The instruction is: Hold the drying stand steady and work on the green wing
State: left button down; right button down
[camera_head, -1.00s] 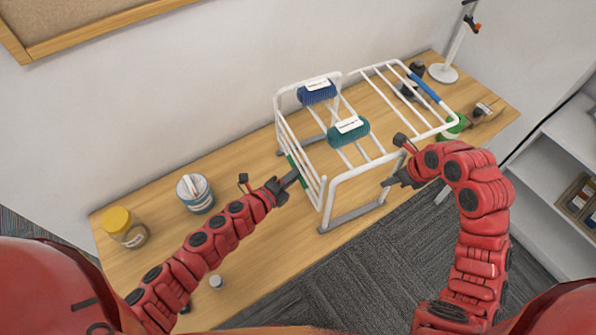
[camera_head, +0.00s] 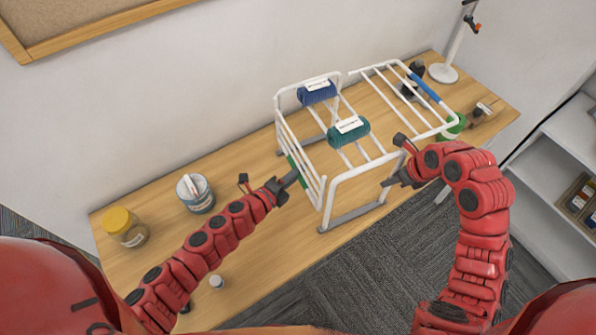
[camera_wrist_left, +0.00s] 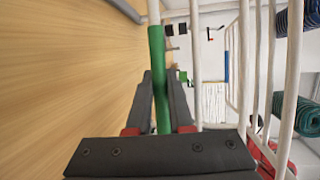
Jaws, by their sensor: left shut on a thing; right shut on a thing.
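The drying stand (camera_head: 336,174) is a white tube frame with grey feet on the wooden table. Its green wing (camera_head: 281,136) hangs steeply down at the left side, with a green sleeve on its outer bar. My left gripper (camera_head: 292,178) is shut on that bar; the left wrist view shows the green sleeve (camera_wrist_left: 157,75) between the fingers. The blue-sleeved wing (camera_head: 424,87) extends out to the right. My right gripper (camera_head: 392,183) is shut at the stand's front right leg; its fingertips are small and partly hidden by the hand.
A blue roll (camera_head: 317,93) and a teal roll (camera_head: 349,134) lie on the stand's top bars. A lamp-like stand (camera_head: 443,72) is at the back right. Open table lies left of the drying stand.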

pick_arm(q)
jog(key=shift+a+f, duration=0.1)
jog(key=shift+s+a, duration=0.45)
jog(key=shift+a, duration=0.25)
jog(key=s+a+r, duration=0.5)
jog(key=a, duration=0.4)
jog(key=s+a+r, duration=0.1)
jog(key=a+r, duration=0.1)
jog(key=r, duration=0.4)
jog(key=s+a+r, duration=0.1)
jog(key=a+r, duration=0.1)
jog(key=r, duration=0.4)
jog(key=shift+s+r, duration=0.15)
jog(key=shift+s, duration=0.15)
